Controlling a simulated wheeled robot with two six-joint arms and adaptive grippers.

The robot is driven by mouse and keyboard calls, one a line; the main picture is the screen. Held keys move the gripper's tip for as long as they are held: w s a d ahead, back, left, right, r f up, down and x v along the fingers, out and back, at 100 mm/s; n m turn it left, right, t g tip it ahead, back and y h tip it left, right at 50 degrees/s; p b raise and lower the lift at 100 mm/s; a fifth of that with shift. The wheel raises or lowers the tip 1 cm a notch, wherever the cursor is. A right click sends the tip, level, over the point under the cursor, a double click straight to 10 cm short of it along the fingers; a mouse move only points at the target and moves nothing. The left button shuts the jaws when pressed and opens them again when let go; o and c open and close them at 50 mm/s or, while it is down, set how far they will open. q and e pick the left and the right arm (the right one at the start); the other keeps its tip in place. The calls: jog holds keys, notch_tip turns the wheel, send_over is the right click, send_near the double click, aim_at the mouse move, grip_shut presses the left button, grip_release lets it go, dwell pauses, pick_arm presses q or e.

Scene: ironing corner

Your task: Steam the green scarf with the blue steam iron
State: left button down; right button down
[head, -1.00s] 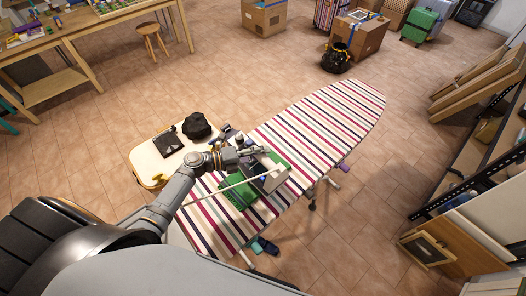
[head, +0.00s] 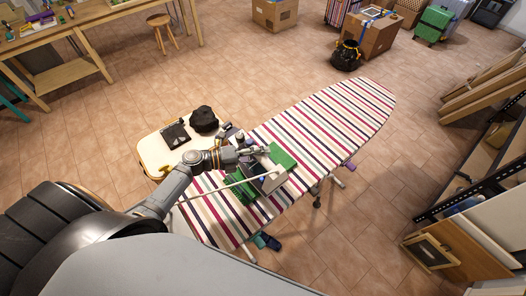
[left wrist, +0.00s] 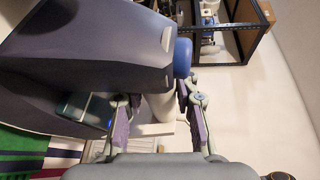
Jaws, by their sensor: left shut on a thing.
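The green scarf (head: 284,156) lies on the striped ironing board (head: 345,105). A second green part (head: 239,190) shows left of the iron, and the middle is hidden. My left gripper (head: 262,151) is over the board, shut on the blue steam iron (head: 270,180), which sits over the scarf. I cannot tell whether its sole touches the cloth. In the left wrist view, the iron's large dark blue-grey body (left wrist: 95,55) fills the upper left. The left fingers (left wrist: 158,122) flank a pale part of it. A strip of green cloth (left wrist: 20,140) shows at lower left. My right gripper is not in view.
A pale stand (head: 158,158) with a black cloth bundle (head: 204,119) and a dark flat item (head: 175,135) adjoins the board's left side. A thin pale rod or cord (head: 225,187) runs left from the iron. The far half of the board is clear.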

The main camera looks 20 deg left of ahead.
pick_arm(q)
jog(key=shift+s+a+r, duration=0.15)
jog(key=shift+s+a, duration=0.05)
jog(key=shift+s, duration=0.25)
jog(key=shift+s+a, duration=0.3)
jog(key=shift+s, duration=0.25)
jog(key=shift+s+a, duration=0.25)
jog(key=shift+s, duration=0.3)
jog(key=shift+s+a, duration=0.1)
dwell(1.0)
notch_tip(320, 180, up, 7)
dwell(0.6)
dwell(0.3)
